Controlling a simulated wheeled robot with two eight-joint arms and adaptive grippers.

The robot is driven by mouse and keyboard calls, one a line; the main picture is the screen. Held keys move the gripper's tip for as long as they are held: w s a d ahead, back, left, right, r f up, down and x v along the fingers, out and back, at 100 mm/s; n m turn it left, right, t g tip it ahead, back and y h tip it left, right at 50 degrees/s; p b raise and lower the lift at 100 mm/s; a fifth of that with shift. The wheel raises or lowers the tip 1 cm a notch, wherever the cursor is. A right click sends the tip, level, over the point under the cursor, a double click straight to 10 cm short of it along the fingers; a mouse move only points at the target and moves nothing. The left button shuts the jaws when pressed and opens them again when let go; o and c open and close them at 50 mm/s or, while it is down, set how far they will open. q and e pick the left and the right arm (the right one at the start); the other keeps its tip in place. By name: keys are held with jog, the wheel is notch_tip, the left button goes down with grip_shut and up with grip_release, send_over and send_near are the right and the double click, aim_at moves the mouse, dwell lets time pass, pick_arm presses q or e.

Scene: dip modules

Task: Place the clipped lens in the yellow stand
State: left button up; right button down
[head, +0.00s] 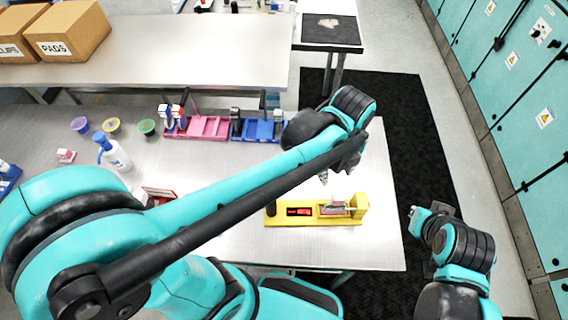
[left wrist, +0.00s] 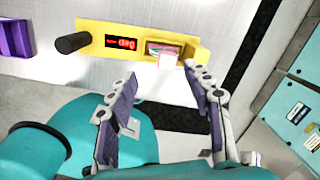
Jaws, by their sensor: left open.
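The yellow stand (head: 292,219) lies on the metal table, with a black knob at its left end and a red lit display. A small pink and white piece (head: 338,205), seemingly the clipped lens, sits at the stand's right part beside the raised yellow end block. In the left wrist view, the piece (left wrist: 164,55) is at the stand's (left wrist: 92,40) right side, with its white part facing the gripper. My left gripper (head: 324,176) is open and empty, apart from the piece; its spread fingers (left wrist: 160,78) show below the stand. My right gripper (head: 416,213) is right of the table, its jaws unclear.
Pink (head: 205,127) and blue (head: 260,131) racks stand at the table's back. Small coloured bowls (head: 147,127) and a white-blue bottle (head: 115,155) are at the left. Teal cabinets (head: 520,90) line the right. Bare table surrounds the stand.

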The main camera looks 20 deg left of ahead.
pick_arm(q)
jog(key=s+a+r+n+t, duration=0.1)
jog(key=s+a+n+t, duration=0.1)
jog(key=a+n, duration=0.5)
jog(key=s+a+r+n+t, duration=0.1)
jog(key=s+a+n+t, duration=0.2)
jog(key=a+n, duration=0.5)
jog(key=n+t, duration=0.1)
jog(key=n, duration=1.1)
pick_arm(e)
jog(key=shift+s+a, duration=0.1)
pick_arm(q)
jog(key=shift+s, duration=0.15)
